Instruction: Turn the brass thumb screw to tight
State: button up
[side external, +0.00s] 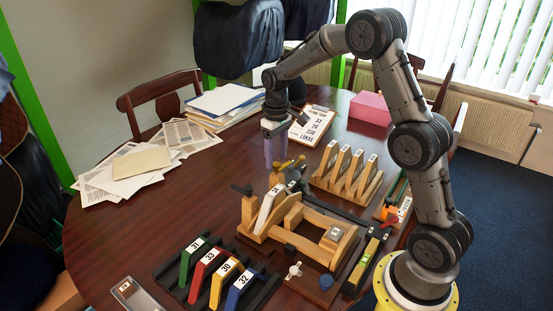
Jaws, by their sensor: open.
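My gripper (272,158) points down above the far end of the wooden fitting jig, with its pale purple fingers open. A small brass-coloured piece (286,164), which looks like the thumb screw, shows just below and to the right of the fingers. From this view I cannot tell whether the fingers are around it or only near it, nor how tight it is. The wooden jig (318,250) stands on the table, with a tilted pale numbered piece (268,208) at its left end.
A rack of coloured numbered pieces (215,275) stands at the front left. Papers (130,170), a clipboard (312,125) and a pink box (370,108) lie farther back.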

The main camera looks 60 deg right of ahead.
jog(key=shift+f, duration=0.75)
grip_shut()
